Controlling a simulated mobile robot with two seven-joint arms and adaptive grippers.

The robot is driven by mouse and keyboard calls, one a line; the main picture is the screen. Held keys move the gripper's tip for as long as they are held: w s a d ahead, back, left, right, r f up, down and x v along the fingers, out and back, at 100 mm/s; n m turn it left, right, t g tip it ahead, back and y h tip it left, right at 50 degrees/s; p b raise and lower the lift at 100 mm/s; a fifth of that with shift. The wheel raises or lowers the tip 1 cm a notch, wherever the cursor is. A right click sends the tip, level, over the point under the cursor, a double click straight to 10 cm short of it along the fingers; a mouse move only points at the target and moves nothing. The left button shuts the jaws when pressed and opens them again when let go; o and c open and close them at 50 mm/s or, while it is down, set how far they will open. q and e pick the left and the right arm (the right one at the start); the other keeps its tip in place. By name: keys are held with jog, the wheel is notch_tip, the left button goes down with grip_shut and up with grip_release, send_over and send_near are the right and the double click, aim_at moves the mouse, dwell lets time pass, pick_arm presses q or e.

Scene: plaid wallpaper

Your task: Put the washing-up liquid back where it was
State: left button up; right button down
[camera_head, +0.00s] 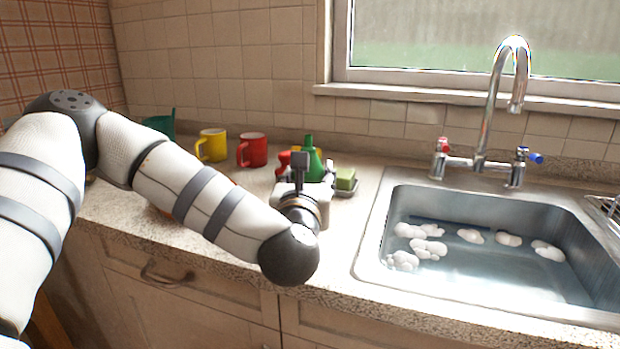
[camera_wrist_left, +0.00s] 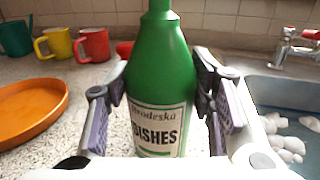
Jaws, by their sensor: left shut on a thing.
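The washing-up liquid is a green bottle (camera_head: 310,160) with a white label reading "DISHES". It is upright in the left wrist view (camera_wrist_left: 157,65), between the two fingers of my left gripper (camera_wrist_left: 162,90). The gripper is shut on the bottle. In the head view my left gripper (camera_head: 304,180) is over the counter, left of the sink, and my wrist hides the lower bottle. The bottle's base is hidden in both views, so I cannot tell whether it touches the counter. My right gripper is not in view.
A yellow mug (camera_head: 212,145), a red mug (camera_head: 252,150) and a dark green container (camera_head: 160,125) stand along the wall. A green sponge (camera_head: 346,178) sits right of the bottle. An orange tray (camera_wrist_left: 30,108) is left of it. The sink (camera_head: 372,235) holds water and suds.

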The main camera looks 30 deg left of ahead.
pick_arm(q)
jog(key=shift+r, duration=0.15)
jog(key=shift+f, duration=0.3)
jog(key=o, duration=1.3)
jog(key=shift+r, duration=0.1)
